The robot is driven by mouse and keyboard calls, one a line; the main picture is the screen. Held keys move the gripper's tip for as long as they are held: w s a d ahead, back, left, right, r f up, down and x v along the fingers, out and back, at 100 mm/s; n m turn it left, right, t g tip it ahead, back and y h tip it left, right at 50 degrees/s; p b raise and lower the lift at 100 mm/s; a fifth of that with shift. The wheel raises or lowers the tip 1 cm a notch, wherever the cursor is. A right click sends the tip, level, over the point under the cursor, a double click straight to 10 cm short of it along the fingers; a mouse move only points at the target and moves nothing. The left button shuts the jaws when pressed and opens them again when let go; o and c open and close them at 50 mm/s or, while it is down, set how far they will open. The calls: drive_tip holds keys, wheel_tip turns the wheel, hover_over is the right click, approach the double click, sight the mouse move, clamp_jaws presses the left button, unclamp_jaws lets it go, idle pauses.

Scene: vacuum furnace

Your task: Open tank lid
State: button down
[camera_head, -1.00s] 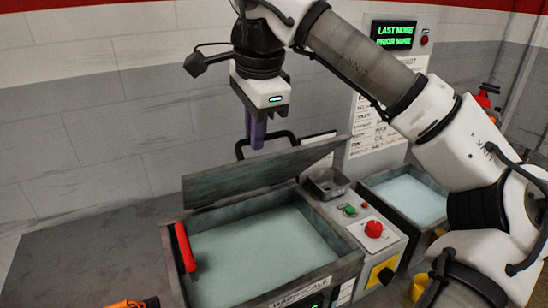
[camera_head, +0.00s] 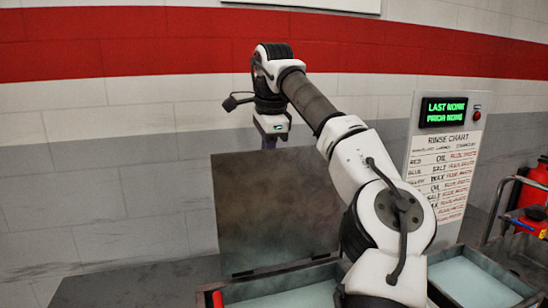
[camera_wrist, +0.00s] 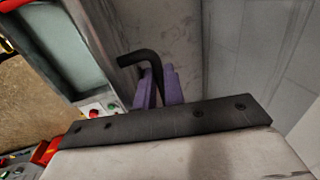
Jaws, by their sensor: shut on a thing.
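The tank lid (camera_head: 275,215) is a dark grey plate standing close to upright at the back of the left tank (camera_head: 240,290), hinged along its lower edge. The tank is open, with pale liquid (camera_head: 300,298) showing inside. My gripper (camera_head: 270,142) is at the lid's upper edge, with its fingertips mostly hidden behind the lid in the head view. In the wrist view the purple fingers of my gripper (camera_wrist: 158,88) are shut on the black lid handle (camera_wrist: 140,57), whose bent end sticks out to the left.
A second tank with pale liquid (camera_head: 470,279) stands open at the right. A rinse chart (camera_head: 440,175) and a green-lit display (camera_head: 444,112) are behind it. A red extinguisher-like object (camera_head: 535,190) and a metal rail are at the far right.

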drive_tip(key=shift+w+a+f, duration=0.25)
drive_tip(key=shift+w+f, duration=0.2)
drive_tip(key=shift+w, duration=0.25)
drive_tip(key=c, duration=1.5)
unclamp_jaws()
drive_tip(key=shift+w, duration=0.1)
drive_tip(key=shift+r, duration=0.15)
